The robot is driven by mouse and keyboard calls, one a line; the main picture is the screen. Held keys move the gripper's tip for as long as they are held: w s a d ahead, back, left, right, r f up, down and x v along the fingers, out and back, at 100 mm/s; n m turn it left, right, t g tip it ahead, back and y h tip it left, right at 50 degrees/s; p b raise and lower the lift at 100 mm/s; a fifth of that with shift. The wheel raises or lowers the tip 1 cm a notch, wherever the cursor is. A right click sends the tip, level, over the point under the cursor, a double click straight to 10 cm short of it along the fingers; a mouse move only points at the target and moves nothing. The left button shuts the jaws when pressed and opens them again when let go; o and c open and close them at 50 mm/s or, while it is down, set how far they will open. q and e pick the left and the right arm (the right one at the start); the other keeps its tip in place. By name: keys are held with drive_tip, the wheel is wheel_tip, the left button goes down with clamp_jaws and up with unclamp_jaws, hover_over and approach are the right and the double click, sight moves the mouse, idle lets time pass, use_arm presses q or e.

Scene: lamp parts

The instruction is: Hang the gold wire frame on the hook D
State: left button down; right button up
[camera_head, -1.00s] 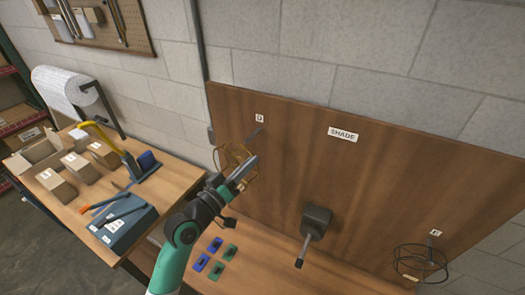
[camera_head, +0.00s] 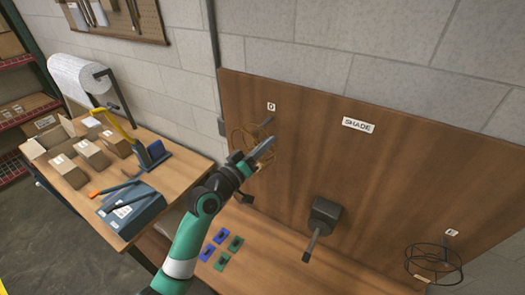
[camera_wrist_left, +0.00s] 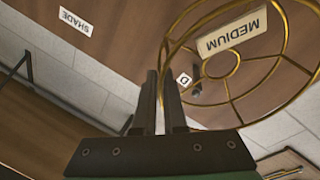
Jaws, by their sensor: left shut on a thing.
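The gold wire frame (camera_head: 243,139) is at the left part of the upright wooden board, just below hook D (camera_head: 266,122). My left gripper (camera_head: 266,147) is shut on its rim and partly hides it. In the left wrist view the frame (camera_wrist_left: 236,70) is a ring with spokes and a small centre ring, with a MEDIUM tag. My fingers (camera_wrist_left: 160,75) meet its left edge. The D label (camera_wrist_left: 184,79) and the dark hook (camera_wrist_left: 196,92) show through the ring there. I cannot tell whether the frame touches the hook. My right gripper is out of view.
A dark wire frame (camera_head: 433,263) hangs at the board's lower right, by a label. A dark grey block with a rod (camera_head: 323,215) juts from the board's middle. Blue and green pieces (camera_head: 222,250) lie on the bench below. Boxes and tools fill the left table.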

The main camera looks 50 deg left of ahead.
use_arm(q)
drive_tip(key=shift+w+a+f+b, duration=0.25)
drive_tip(key=shift+w+f+b, duration=0.05)
drive_tip(key=shift+w+b, duration=0.6)
drive_tip(key=shift+w+a+f+b, duration=0.2)
drive_tip(key=shift+w+f+b, duration=0.1)
drive_tip(key=shift+w+b, duration=0.6)
drive_tip(key=shift+w+a+f+b, duration=0.25)
drive_tip(key=shift+w+f+b, duration=0.05)
drive_tip(key=shift+w+b, duration=0.55)
drive_tip(key=c, duration=0.9)
unclamp_jaws()
drive_tip(key=s+d+f, duration=0.1)
drive_tip(key=s, duration=1)
drive_tip(key=shift+s+f, duration=0.2)
drive_tip(key=shift+s, duration=0.05)
